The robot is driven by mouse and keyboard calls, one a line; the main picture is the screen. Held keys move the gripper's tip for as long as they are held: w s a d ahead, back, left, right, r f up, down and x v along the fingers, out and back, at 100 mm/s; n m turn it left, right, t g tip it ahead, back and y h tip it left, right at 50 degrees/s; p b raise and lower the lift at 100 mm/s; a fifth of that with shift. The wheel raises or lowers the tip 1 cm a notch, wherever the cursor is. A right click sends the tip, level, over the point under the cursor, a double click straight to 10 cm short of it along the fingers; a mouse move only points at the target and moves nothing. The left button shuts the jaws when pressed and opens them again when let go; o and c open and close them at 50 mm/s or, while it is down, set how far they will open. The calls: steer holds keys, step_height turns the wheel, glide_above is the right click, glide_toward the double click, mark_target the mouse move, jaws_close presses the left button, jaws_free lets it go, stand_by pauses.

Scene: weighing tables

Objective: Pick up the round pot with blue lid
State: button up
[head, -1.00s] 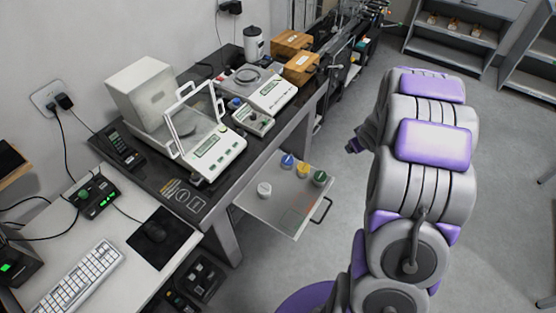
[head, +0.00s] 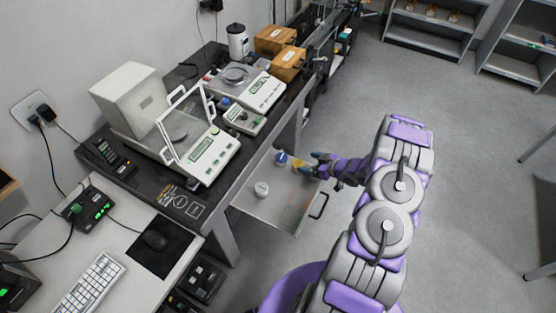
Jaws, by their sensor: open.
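The round pot with the blue lid (head: 282,158) stands upright on the pull-out shelf, near its back edge beside the table leg. My gripper (head: 314,164) is over the right part of the shelf, to the right of the blue-lidded pot and apart from it. It is open, with nothing seen held in it. A pot with a yellow lid (head: 298,165) stands between the blue-lidded pot and my gripper, close to the fingers. A white-lidded pot (head: 261,189) stands nearer the front left. The green-lidded pot is hidden behind my gripper.
The pull-out shelf (head: 272,213) has free room at its front and a black handle (head: 319,206) on its right. The dark weighing table (head: 205,203) stands above it on the left, with a glass-doored balance (head: 210,152) and a smaller scale (head: 262,92). Open floor lies right.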

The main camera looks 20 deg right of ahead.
mark_target(283, 157)
steer(key=b+x, duration=0.2)
steer(key=x, duration=0.9)
steer(key=shift+w+f, duration=0.15)
steer(key=shift+w, duration=0.1)
steer(key=b+x, duration=0.1)
steer(key=x, duration=0.4)
steer(key=shift+f, duration=0.2)
steer(key=shift+r, duration=0.1)
steer(key=c, duration=1.1)
